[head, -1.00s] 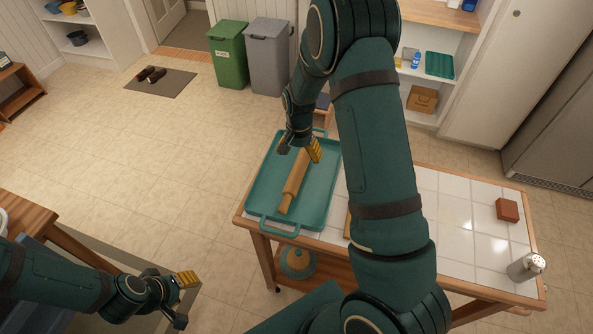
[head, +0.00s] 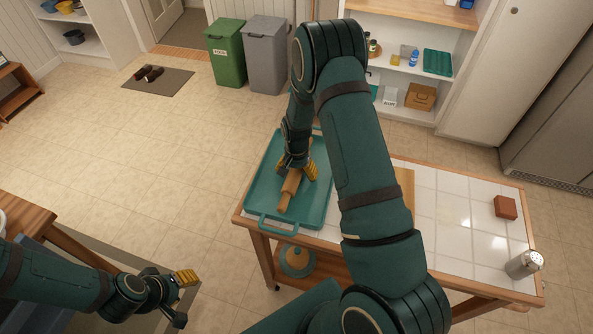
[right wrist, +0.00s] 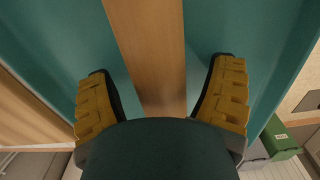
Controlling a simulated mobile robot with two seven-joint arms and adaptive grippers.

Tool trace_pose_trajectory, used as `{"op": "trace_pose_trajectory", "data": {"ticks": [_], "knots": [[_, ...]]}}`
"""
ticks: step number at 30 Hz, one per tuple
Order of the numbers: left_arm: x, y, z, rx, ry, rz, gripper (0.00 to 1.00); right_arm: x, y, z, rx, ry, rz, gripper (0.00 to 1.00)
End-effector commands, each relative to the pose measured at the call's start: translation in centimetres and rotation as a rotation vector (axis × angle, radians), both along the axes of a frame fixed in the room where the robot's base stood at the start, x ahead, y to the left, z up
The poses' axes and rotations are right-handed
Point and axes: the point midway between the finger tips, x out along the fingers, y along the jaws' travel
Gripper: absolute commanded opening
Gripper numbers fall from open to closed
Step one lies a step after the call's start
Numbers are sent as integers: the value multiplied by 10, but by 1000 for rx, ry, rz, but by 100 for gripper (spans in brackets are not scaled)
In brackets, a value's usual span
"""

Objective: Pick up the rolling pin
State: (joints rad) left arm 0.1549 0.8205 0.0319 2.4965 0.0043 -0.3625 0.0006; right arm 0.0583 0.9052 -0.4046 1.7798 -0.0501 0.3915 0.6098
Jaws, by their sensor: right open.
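The wooden rolling pin (head: 287,193) lies lengthwise in a teal tray (head: 262,208) on the tiled cart. My right gripper (head: 296,172) is over the pin, pointing down, and hides its far part. In the right wrist view the pin (right wrist: 150,50) runs between the two yellow-padded fingers of the open right gripper (right wrist: 160,95), with a gap on each side. My left gripper (head: 182,292) is at the lower left, away from the cart, with its fingers apart and nothing between them.
A brick-red block (head: 506,207) and a metal shaker (head: 524,264) stand on the cart's right part. A wooden board (head: 405,190) is partly hidden behind my right arm. A wooden table (head: 22,218) is at the left. Green (head: 226,55) and grey bins stand behind.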

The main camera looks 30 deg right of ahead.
Motion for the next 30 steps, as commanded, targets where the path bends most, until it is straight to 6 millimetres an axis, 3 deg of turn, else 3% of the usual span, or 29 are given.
{"op": "trace_pose_trajectory", "data": {"ticks": [2, 6, 9, 20, 30], "knots": [[0, 0, 0, 0, 0, 0, 47, 0, 0, 0, 0, 0, 0, 79], [0, 0, 0, 0, 0, 0, 47, 0, 0, 0, 0, 0, 0, 29], [0, 0, 0, 0, 0, 0, 47, 0, 0, 0, 0, 0, 0, 1], [0, 0, 0, 0, 0, 0, 47, 1, 0, 5, -1, -3, 0, 0], [0, 0, 0, 0, 0, 0, 47, 2, 1, 63, 0, -6, 2, 0]]}}
